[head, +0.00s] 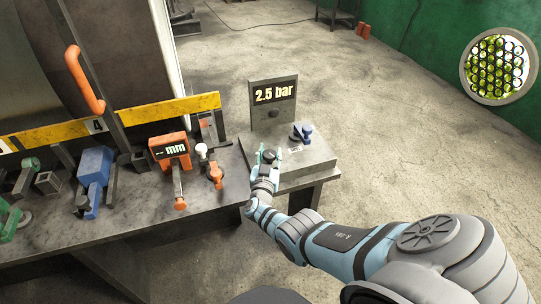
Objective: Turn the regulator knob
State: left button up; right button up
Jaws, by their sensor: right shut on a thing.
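The regulator unit is a grey box (310,156) on the right end of the workbench, with an upright panel (259,93) behind it that reads "2.5 bar". The dark regulator knob (268,156) sits at the left of the box top. My right gripper (267,157) comes from below and is shut on the knob, with a light teal finger on each side. A blue valve-like part (302,132) stands on the box to the right of the knob. My left gripper is not in view.
To the left on the workbench (140,218) lie an orange gauge reading "-- mm" (171,150), a blue tool (94,175), an orange-handled part (215,173) and green tools (20,190). A yellow rail (165,108) and large drum stand behind. The concrete floor at right is clear.

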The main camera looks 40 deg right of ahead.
jog(key=shift+f+g, duration=0.1)
jog(key=shift+g, duration=0.2)
jog(key=o, duration=1.2)
jog(key=v, duration=1.2)
jog(key=shift+a+f, duration=0.1)
jog(key=shift+a, duration=0.05)
